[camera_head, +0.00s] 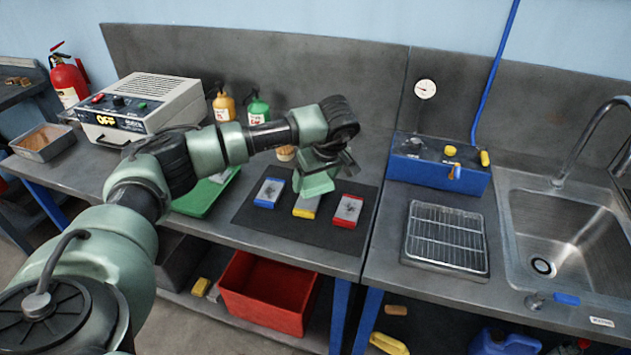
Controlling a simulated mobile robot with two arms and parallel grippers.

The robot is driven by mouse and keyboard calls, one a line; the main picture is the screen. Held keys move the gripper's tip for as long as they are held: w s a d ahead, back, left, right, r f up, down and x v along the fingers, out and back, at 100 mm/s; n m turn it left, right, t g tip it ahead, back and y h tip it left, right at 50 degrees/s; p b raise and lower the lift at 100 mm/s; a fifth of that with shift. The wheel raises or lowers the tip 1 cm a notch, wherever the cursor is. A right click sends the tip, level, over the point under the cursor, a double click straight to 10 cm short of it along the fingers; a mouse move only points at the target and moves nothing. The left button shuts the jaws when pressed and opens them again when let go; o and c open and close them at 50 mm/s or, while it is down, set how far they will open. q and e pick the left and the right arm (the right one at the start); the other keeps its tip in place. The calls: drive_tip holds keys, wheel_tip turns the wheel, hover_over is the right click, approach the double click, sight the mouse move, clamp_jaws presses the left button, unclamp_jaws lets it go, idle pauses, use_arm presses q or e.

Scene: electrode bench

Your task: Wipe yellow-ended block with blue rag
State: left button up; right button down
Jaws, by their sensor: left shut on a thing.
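The yellow-ended block (306,207) lies on the dark mat (262,228), between a blue-ended block (269,192) and a red-ended block (347,211). Each block has a grey top with dark marks. My left gripper (316,188) points down over the yellow-ended block and covers its far part. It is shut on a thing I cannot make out. A pale green piece shows low on the gripper, over the block; whether it touches the block I cannot tell. I see no clearly blue rag. My right gripper is not in view.
A green tray (205,198) lies left of the mat, partly behind my arm. A power unit (140,108) and two bottles stand behind. To the right are a blue box (438,167), a wire rack (446,238) and a sink (560,235). A red bin (268,295) sits below.

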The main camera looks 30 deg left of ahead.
use_arm(q)
drive_tip(key=shift+r, duration=0.65)
drive_tip(key=shift+w+d+r+p, duration=0.1)
drive_tip(key=shift+r+p, duration=0.25)
drive_tip(key=shift+p, duration=0.15)
drive_tip(key=shift+r+p, duration=0.5)
drive_tip(key=shift+r, duration=0.35)
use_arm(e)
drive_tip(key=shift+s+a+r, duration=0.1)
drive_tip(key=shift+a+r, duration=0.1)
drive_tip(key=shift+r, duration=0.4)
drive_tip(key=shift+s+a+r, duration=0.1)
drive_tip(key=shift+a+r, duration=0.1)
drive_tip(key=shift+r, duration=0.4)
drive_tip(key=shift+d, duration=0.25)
